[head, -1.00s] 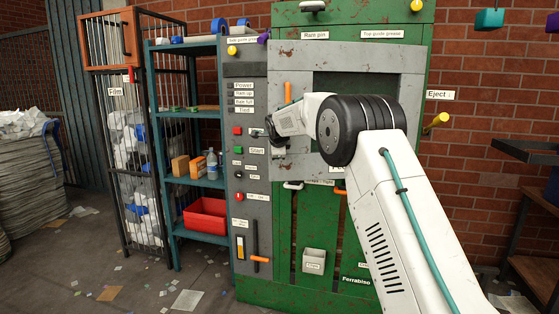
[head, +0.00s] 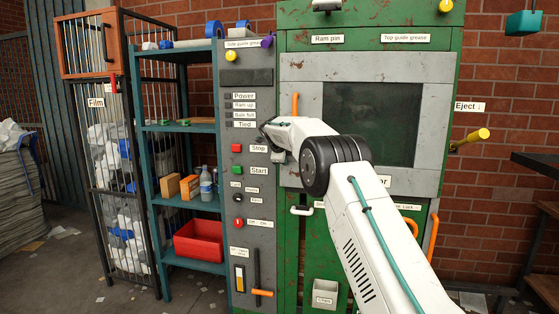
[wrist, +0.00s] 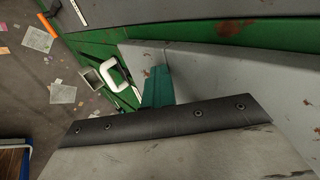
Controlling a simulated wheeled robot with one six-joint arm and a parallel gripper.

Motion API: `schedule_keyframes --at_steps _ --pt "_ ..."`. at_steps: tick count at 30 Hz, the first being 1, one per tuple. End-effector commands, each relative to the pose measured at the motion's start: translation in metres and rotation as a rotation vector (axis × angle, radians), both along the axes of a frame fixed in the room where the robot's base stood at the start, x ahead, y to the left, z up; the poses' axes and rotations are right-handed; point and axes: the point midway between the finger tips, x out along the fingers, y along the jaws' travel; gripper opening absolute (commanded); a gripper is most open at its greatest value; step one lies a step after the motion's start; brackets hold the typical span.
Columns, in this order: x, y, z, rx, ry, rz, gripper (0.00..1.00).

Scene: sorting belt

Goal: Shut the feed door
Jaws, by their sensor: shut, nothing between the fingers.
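The feed door (head: 435,120) is a worn grey frame around a dark window on the green machine. My arm covers its lower left part. Whether it stands flush or ajar is hard to tell in the head view. An orange handle (head: 295,105) stands at its left side. My gripper (head: 268,131) is shut and empty, in front of the strip between the control panel and the door's left edge; contact cannot be judged. In the wrist view a rust-spotted grey slab (wrist: 215,65) slopes at right, and a teal piece (wrist: 157,88) sits against it; I cannot tell what it is.
The control panel (head: 236,210) with buttons and a lever is left of the door. A white handle (head: 301,211) sits below the door. A blue shelf (head: 180,128) with a red bin (head: 200,241) stands at left. A yellow-tipped lever (head: 472,139) sticks out at right.

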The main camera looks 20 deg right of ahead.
Motion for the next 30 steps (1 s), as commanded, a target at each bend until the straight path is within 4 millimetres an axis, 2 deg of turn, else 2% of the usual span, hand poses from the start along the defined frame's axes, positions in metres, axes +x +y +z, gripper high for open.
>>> schedule_keyframes --at_steps 1,4,16,23,30 --pt "0.005 -0.009 0.009 -0.012 -0.034 0.004 0.00" --pt "0.004 -0.013 0.009 -0.014 -0.034 0.001 0.00" --pt "-0.003 -0.012 0.010 -0.013 -0.029 -0.005 0.00" --pt "-0.031 0.011 0.011 -0.009 -0.009 -0.015 0.00" --pt "-0.063 0.042 0.050 -0.006 -0.009 -0.012 0.00"
